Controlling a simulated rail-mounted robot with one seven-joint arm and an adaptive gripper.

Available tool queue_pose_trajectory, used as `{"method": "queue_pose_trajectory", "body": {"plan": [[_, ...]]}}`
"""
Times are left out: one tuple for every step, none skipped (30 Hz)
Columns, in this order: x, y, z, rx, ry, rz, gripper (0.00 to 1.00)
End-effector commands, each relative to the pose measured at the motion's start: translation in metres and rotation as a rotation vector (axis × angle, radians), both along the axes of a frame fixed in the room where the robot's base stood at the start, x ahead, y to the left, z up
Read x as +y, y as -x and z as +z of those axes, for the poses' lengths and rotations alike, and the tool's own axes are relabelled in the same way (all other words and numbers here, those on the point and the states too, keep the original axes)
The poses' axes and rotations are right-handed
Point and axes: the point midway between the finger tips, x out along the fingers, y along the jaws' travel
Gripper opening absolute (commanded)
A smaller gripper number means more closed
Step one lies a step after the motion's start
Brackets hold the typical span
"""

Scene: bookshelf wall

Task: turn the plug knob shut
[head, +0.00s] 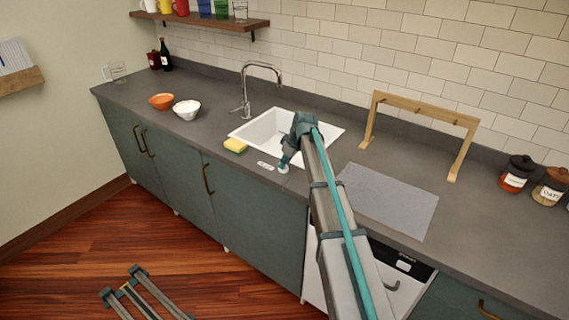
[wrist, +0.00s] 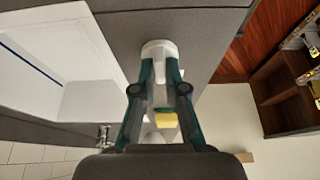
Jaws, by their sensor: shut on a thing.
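The plug knob is a small white knob on the counter strip in front of the sink; in the wrist view the knob (wrist: 158,47) is between my fingertips. In the head view the knob (head: 283,170) shows under the tip of my gripper (head: 285,162). My gripper (wrist: 160,66) points down, with its two teal fingers closed on the knob's sides. The white sink (head: 262,131) lies just behind it; its drain is hidden in the head view. A small pale label plate (head: 265,166) lies on the counter left of the knob.
A yellow sponge (head: 236,145) lies left of the knob, and the faucet (head: 246,92) stands behind the sink. A grey mat (head: 388,200) and a wooden rack (head: 425,112) are on the right.

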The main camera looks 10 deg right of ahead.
Motion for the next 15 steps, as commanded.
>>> {"method": "queue_pose_trajectory", "body": {"plan": [[0.0002,0.0004,-0.0002,0.0,0.0,-0.008,0.0],[0.0002,0.0005,-0.0003,-0.001,0.001,-0.013,0.0],[0.0003,0.0006,-0.0005,-0.001,0.001,-0.022,0.0],[0.0003,0.0007,-0.0006,-0.001,0.001,-0.032,0.0],[0.0004,0.0008,-0.0008,-0.001,0.001,-0.043,0.0],[0.0006,0.0011,-0.0009,0.0,0.0,-0.059,0.0],[0.0007,0.0013,-0.001,0.0,0.0,-0.074,0.0],[0.0009,0.0014,-0.0011,0.0,0.0,-0.089,0.0],[0.0009,0.0015,-0.0013,-0.001,0.001,-0.113,0.0],[0.0008,0.0015,-0.0013,0.0,0.001,-0.134,0.0],[0.0008,0.0016,-0.0014,-0.001,0.001,-0.153,0.0],[0.0011,0.0017,-0.0014,-0.001,0.001,-0.185,0.0],[0.0012,0.0018,-0.0014,-0.001,0.001,-0.207,0.0],[0.0012,0.0019,-0.0014,-0.001,0.001,-0.233,0.0],[0.0017,0.002,-0.0012,-0.001,0.001,-0.268,0.0]]}}
